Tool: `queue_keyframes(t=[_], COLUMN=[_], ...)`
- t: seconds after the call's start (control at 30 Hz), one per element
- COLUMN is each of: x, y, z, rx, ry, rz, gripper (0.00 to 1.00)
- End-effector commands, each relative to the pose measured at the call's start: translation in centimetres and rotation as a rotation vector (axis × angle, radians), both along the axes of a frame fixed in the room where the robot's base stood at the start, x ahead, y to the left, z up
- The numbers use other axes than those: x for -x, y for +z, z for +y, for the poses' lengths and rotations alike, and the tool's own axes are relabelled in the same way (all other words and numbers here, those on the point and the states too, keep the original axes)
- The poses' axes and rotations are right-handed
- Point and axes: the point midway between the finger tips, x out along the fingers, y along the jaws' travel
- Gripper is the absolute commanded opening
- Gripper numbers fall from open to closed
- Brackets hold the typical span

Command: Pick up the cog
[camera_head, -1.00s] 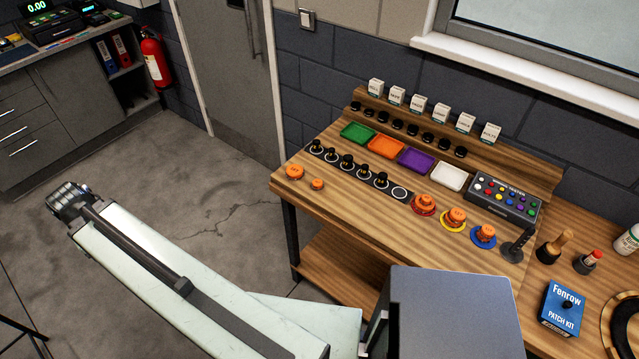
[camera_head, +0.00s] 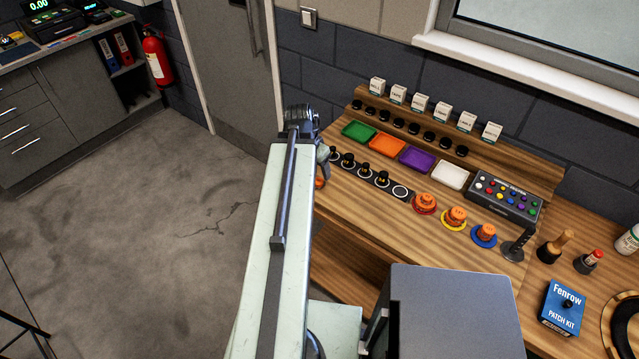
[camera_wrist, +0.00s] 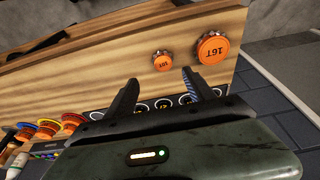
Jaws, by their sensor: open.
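In the wrist view two orange cogs lie flat on the wooden bench near its edge. The smaller cog (camera_wrist: 162,62) looks marked 10T, and the larger cog (camera_wrist: 212,48) to its right is marked 16T. My gripper (camera_wrist: 160,78) is open and empty. Its two fingers point towards the smaller cog, which shows just beyond the gap between the tips. The larger cog is beyond the right finger. In the head view my arm hides most of these cogs; a bit of orange (camera_head: 319,182) shows beside it.
More orange cogs sit stacked on a red ring (camera_head: 416,210), a yellow ring (camera_head: 446,224) and a blue ring (camera_head: 476,241). A row of black posts (camera_head: 365,170), coloured trays (camera_head: 418,158) and a button box (camera_head: 505,198) stand behind. The bench edge is close to the cogs.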

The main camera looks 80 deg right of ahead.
Motion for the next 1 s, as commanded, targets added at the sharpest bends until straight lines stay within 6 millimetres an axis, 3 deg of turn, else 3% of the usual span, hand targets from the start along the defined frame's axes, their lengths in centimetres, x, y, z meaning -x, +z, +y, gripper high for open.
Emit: queue_keyframes(t=[0.03, 0.1, 0.33, 0.6, 0.83, 0.87, 1.0], x=[0.1, 0.1, 0.1, 0.3, 0.4, 0.4, 0.4], y=[-1.3, -2.1, -2.9, -7.2, -6.8, -6.8, -6.8], z=[-0.2, -0.4, -0.6, -1.6, -1.7, -1.7, -1.7], rx=[0.0, 0.0, 0.0, 0.0, 0.0, 0.0, -0.001], ry=[0.0, 0.0, 0.001, 0.001, 0.001, 0.001, 0.001], rz=[0.0, 0.0, 0.0, 0.0, 0.0, 0.0, 0.0], gripper=[0.62, 0.62, 0.62, 0.62, 0.62, 0.57, 0.18])
